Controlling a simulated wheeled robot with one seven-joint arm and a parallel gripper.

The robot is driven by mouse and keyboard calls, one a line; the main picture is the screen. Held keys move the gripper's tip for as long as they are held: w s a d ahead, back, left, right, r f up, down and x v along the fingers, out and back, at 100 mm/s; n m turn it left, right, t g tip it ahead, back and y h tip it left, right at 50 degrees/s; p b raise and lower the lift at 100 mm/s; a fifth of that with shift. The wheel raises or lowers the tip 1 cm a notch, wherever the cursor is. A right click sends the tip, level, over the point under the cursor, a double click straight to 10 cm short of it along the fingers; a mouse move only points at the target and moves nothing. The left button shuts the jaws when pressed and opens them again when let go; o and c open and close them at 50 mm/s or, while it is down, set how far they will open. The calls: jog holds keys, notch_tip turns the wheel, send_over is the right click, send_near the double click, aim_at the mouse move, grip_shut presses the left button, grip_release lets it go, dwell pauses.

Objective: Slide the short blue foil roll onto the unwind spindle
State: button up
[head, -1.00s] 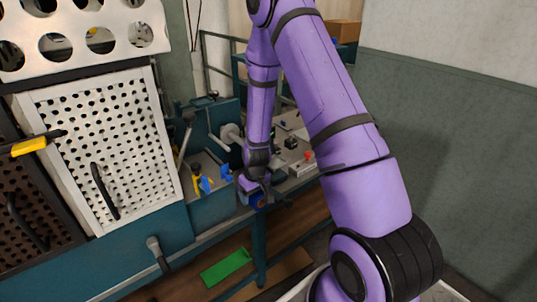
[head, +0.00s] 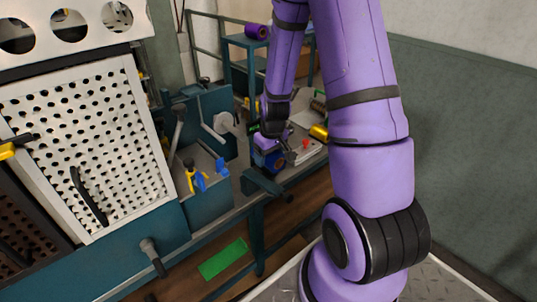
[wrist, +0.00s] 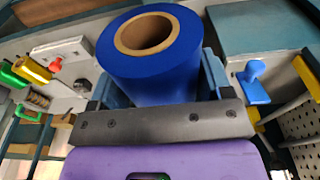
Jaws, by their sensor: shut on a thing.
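My gripper (wrist: 157,82) is shut on the short blue foil roll (wrist: 150,62), one finger on each side of it. The roll's round cardboard core faces the wrist camera's upper side and its bore is open and empty. In the head view my gripper (head: 270,158) hangs beside the bench's front edge, and the blue roll (head: 264,161) is mostly hidden by it. A pale grey round hub (head: 224,122), apparently the unwind spindle, sticks out of a teal upright, left of my gripper and apart from it. I cannot make out the spindle in the wrist view.
Blue handles (head: 200,181) and a yellow clamp (head: 189,176) stand on the bench below the hub. A red button (head: 305,142) and a gold roll (head: 318,132) lie right of my gripper. A perforated white guard (head: 85,140) stands left. A purple roll (head: 256,31) sits behind.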

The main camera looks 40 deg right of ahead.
aim_at(237, 130)
jog(key=shift+w+a, duration=0.15)
jog(key=shift+w, duration=2.75)
jog(key=shift+w+a, duration=0.2)
jog(key=shift+w, duration=5.65)
